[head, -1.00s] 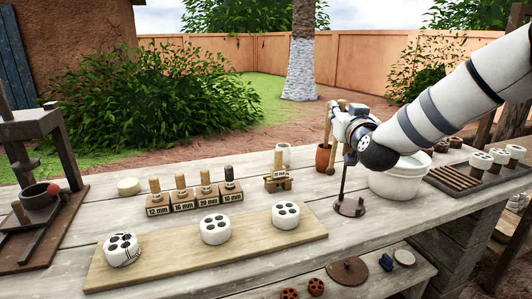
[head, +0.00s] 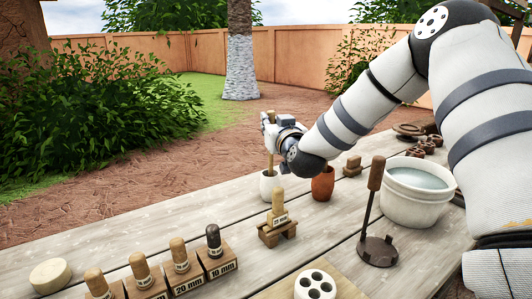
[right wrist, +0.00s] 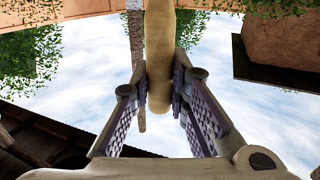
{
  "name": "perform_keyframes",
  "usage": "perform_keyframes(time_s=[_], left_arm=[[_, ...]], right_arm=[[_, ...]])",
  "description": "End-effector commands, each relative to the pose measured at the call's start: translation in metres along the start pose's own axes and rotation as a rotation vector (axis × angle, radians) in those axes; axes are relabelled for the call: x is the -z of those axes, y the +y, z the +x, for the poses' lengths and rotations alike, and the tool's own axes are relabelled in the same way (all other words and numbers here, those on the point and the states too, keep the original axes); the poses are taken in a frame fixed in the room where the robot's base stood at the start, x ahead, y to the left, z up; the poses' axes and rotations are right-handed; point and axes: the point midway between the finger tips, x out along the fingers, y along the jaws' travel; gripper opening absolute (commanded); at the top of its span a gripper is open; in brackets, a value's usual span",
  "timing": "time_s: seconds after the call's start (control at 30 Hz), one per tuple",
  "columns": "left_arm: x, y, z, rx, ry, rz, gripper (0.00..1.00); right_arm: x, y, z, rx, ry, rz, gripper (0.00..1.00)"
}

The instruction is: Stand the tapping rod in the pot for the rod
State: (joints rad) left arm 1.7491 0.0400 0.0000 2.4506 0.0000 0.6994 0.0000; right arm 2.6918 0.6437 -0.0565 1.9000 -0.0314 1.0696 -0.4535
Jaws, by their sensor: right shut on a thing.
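My right gripper (head: 268,121) is shut on the tapping rod (head: 270,160), a pale wooden stick held upright. The rod also shows between the fingers in the right wrist view (right wrist: 159,60). Its lower end meets the mouth of a small white pot (head: 268,188) at the back of the table. I cannot tell how deep it is inside, or whether it touches the bottom. A terracotta pot (head: 323,184) stands just to the right of the white pot. My left gripper is not in view.
A stamp on a small wooden stand (head: 277,230) is in front of the white pot. A dark round base with an upright handle (head: 377,250) and a white water bucket (head: 418,205) stand to the right. Several labelled wooden blocks (head: 183,275) are at front left.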

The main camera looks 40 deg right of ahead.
Motion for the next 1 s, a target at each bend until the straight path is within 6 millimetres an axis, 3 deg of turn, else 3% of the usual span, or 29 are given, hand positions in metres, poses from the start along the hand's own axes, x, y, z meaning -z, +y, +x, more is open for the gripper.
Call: perform_keyframes(time_s=[0.23,0.57,0.6,0.67,1.0], left_arm=[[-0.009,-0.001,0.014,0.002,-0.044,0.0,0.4],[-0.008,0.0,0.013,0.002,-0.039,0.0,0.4],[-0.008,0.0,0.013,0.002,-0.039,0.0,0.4],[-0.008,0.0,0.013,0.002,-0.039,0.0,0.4],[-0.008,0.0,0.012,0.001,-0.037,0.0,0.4]], right_arm=[[-0.05,0.0,0.001,-0.001,-0.006,-0.001,0.0],[-0.048,0.0,0.0,0.0,0.003,0.002,0.0],[-0.048,0.0,0.0,0.0,0.004,0.003,0.2],[-0.048,0.0,0.0,-0.001,0.004,0.003,0.34],[-0.044,0.0,0.0,0.0,0.005,0.003,0.36]])
